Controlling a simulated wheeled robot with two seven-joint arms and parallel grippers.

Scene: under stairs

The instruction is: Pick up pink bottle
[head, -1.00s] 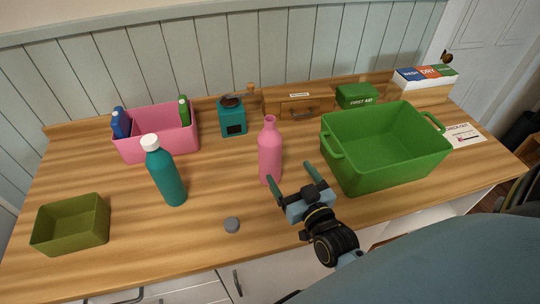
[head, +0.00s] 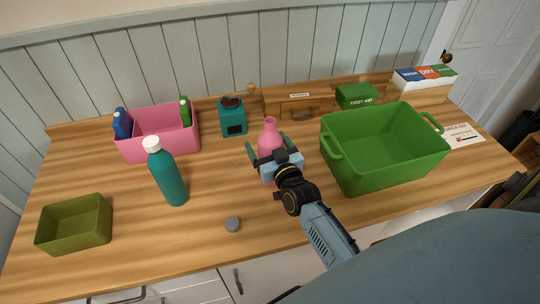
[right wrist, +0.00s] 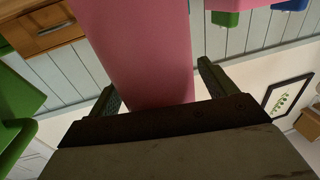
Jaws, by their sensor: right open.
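The pink bottle (head: 269,133) stands upright near the middle of the wooden counter. My right gripper (head: 266,145) is at the bottle, with its two green fingers open on either side of it. The gripper body hides the bottle's lower part in the head view. In the right wrist view the bottle (right wrist: 140,45) fills the space between the spread fingers (right wrist: 160,90); I cannot tell whether either finger touches it. My left gripper is not in view.
A green bin (head: 370,176) stands close to the right. A teal bottle (head: 171,180) with a white cap, a pink bin (head: 160,148), an olive box (head: 75,237) and a teal grinder (head: 233,121) are to the left.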

